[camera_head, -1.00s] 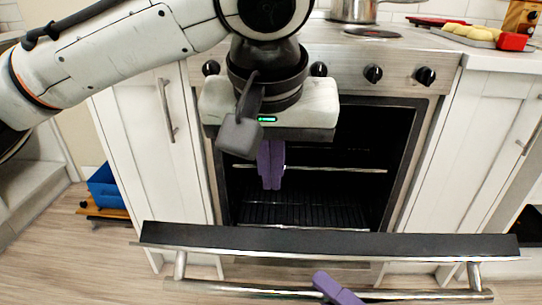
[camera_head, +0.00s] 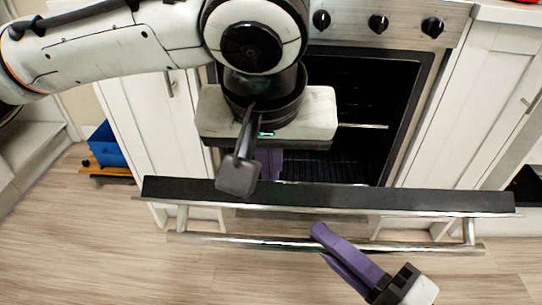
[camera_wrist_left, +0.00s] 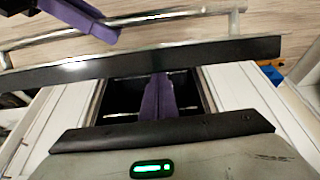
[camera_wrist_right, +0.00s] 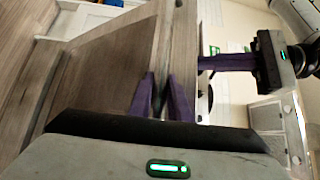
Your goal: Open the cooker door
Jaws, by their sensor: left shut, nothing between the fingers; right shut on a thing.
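The cooker door (camera_head: 330,196) is partly open and tilted out, its dark top edge standing away from the oven cavity (camera_head: 365,105). Its silver handle bar (camera_head: 400,246) runs along the outer side. My right gripper (camera_head: 318,232) is shut on the handle; the bar lies between its purple fingers in the right wrist view (camera_wrist_right: 160,98). My left gripper (camera_head: 269,165) is shut and empty, between the door's top edge and the cavity. Its closed fingers point to the door's inner side in the left wrist view (camera_wrist_left: 158,97); its tips are partly hidden in the head view.
White cabinets (camera_head: 470,110) flank the cooker. Control knobs (camera_head: 378,24) line its front above the cavity. A blue box (camera_head: 108,146) sits low at the left. The wooden floor (camera_head: 90,240) in front of the door is clear.

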